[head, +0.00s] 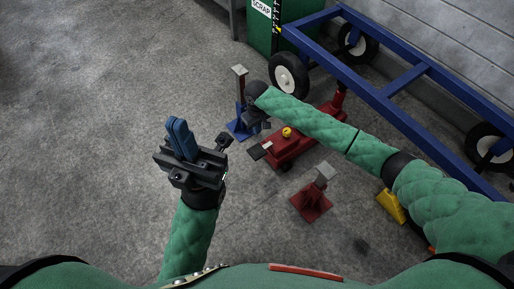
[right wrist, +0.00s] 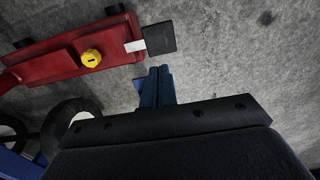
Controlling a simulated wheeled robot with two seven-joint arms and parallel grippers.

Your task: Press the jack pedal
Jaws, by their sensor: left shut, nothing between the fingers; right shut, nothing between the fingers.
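The red floor jack (head: 283,155) lies on the concrete, its body partly covered by my right arm. Its black pedal plate (head: 255,152) sticks out at the near left end, and it shows in the right wrist view (right wrist: 159,38) on a short pale bar. A yellow knob (head: 287,132) sits on the jack. My right gripper (head: 262,122) is shut and empty above the jack's left side; in the right wrist view its blue fingertips (right wrist: 158,75) appear just below the pedal in the picture, apparently apart from it. My left gripper (head: 180,130) is shut and empty, left of the jack.
A blue stand (head: 240,130) is close behind my right gripper. A red stand (head: 311,203) stands in front of the jack. A yellow block (head: 391,206), a blue wheeled frame (head: 385,105) and a green scrap bin (head: 262,35) are around it. The floor at left is clear.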

